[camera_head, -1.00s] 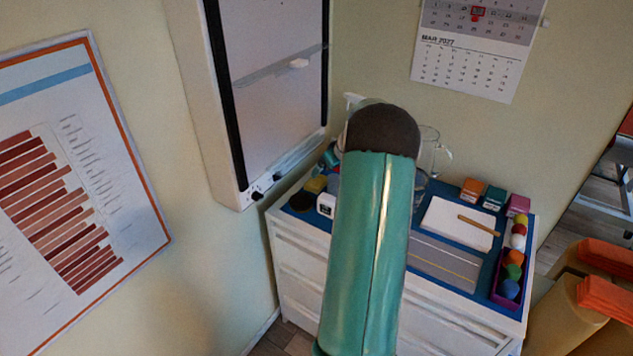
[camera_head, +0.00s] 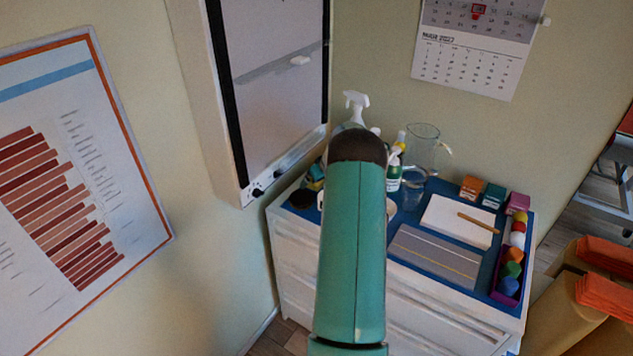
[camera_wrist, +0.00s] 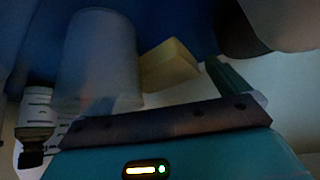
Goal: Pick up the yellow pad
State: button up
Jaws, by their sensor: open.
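The yellow pad (camera_wrist: 169,66) is a small block in the upper middle of the wrist view, just beyond my gripper (camera_wrist: 160,120). A small yellow patch (camera_head: 316,172), likely the pad, shows left of my arm on the blue cabinet top (camera_head: 434,276) in the head view. My gripper is open and apart from the pad, with nothing held. In the head view my arm hides the gripper and part of the cabinet top. The wrist view is dark, and the fingertips are hard to make out.
A pale cup-like thing (camera_wrist: 97,58) stands left of the pad. The cabinet also bears spray bottles, a clear jug (camera_head: 422,146), a white sheet (camera_head: 455,218), small boxes and a purple tray (camera_head: 503,290) of balls. A wall cabinet (camera_head: 215,100) rises at left.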

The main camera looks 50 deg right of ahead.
jog(key=shift+c, duration=0.4)
jog(key=c, duration=0.6)
jog(key=shift+r, duration=0.2)
jog(key=shift+r, duration=0.3)
jog(key=r, duration=0.2)
jog(key=shift+a+r, duration=0.25)
jog(key=shift+r, duration=0.15)
jog(key=s+a, duration=0.1)
jog(key=a, duration=0.4)
jog(key=s+a, duration=0.1)
jog(key=a, duration=0.5)
jog(key=s+a, duration=0.1)
jog(key=a, duration=0.5)
jog(key=shift+f, duration=0.1)
jog(key=shift+a, duration=0.1)
